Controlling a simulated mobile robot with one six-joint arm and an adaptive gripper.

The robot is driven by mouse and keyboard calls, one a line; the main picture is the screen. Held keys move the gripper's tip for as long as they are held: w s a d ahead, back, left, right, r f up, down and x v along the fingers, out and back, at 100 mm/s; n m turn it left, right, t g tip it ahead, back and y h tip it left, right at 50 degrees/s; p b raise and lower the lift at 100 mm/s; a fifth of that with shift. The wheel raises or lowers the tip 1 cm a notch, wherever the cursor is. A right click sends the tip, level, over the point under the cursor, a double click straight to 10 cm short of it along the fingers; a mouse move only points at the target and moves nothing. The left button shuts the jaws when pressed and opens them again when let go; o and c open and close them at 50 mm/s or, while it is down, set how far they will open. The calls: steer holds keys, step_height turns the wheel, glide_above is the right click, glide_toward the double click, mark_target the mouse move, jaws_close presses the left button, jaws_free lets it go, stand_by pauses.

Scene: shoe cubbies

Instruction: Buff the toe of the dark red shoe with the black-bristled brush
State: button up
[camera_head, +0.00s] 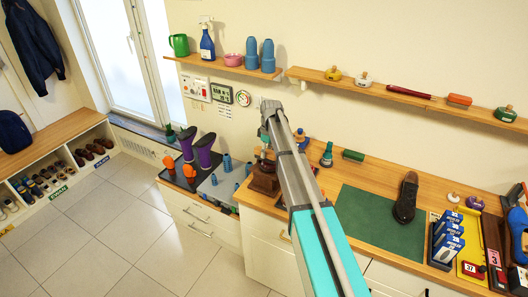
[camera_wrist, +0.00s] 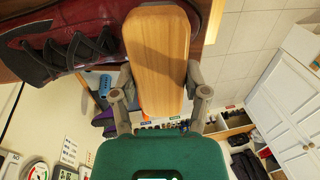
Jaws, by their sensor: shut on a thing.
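In the wrist view my gripper (camera_wrist: 160,98) has its two fingers on either side of a pale wooden brush back (camera_wrist: 157,55). The brush's bristles are hidden on its far side. The dark red shoe (camera_wrist: 75,45), with black laces, fills the upper left of that view, close beside the brush. I cannot tell whether they touch. In the head view my arm hides most of my gripper and the brush. A dark reddish-brown shape (camera_head: 263,180) shows beside the arm at the counter's left end; I cannot tell if it is the shoe.
A dark shoe (camera_head: 405,197) lies on the green mat (camera_head: 375,228). Blue boxes (camera_head: 447,240) and a yellow tray (camera_head: 470,255) stand to its right. Wall shelves (camera_head: 400,94) hang above the counter. The mat's left part is clear.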

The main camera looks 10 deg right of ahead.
steer(key=shift+s+d, duration=0.5)
steer(key=shift+d, duration=0.15)
steer(key=shift+s+d, duration=0.8)
steer(key=shift+d, duration=0.3)
steer(key=shift+r, duration=0.1)
steer(key=shift+w+d+r+p, duration=0.1)
steer(key=shift+w+r+p, duration=0.05)
steer(key=shift+r+p, duration=0.85)
steer(key=shift+w+d+r+p, duration=0.1)
steer(key=shift+d+r+p, duration=0.05)
steer(key=shift+r+p, duration=0.85)
steer(key=shift+w+d+r+p, duration=0.1)
steer(key=shift+w+r+p, duration=0.05)
steer(key=shift+r+p, duration=0.8)
steer(key=shift+w+d+r+p, duration=0.1)
steer(key=shift+r+p, duration=0.65)
steer(key=shift+p, duration=0.05)
steer(key=shift+w+d+r+p, duration=0.1)
steer(key=shift+r+p, duration=0.6)
steer(key=shift+p, duration=0.05)
steer(key=shift+f, duration=0.1)
